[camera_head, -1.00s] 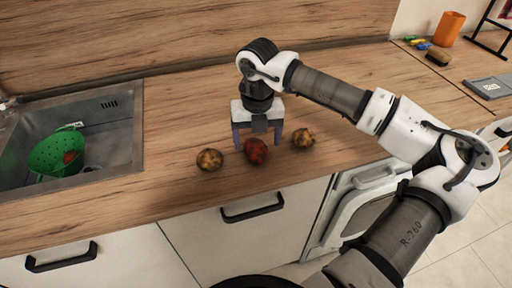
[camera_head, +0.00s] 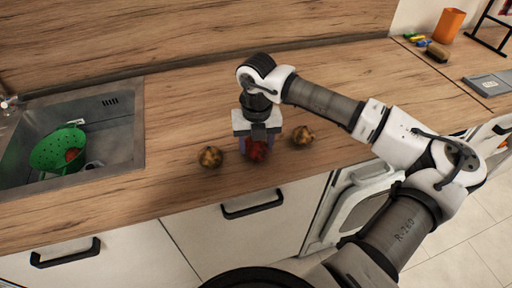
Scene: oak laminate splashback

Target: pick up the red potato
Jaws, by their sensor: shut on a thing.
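The red potato (camera_head: 257,151) is on the wooden counter near its front edge, between two brownish-yellow potatoes. My gripper (camera_head: 257,146) points down over it and is shut on it, one finger on each side. The gripper body hides the top of the red potato. I cannot tell whether the potato is clear of the counter. One brownish potato (camera_head: 210,157) lies just to the left and the other (camera_head: 302,135) just to the right.
A sink (camera_head: 110,140) at the left holds a green colander (camera_head: 52,150) with a red thing inside. An orange cup (camera_head: 448,26), a brown item (camera_head: 437,53) and a grey flat item (camera_head: 489,85) are at the right. The counter (camera_head: 190,105) behind the potatoes is clear.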

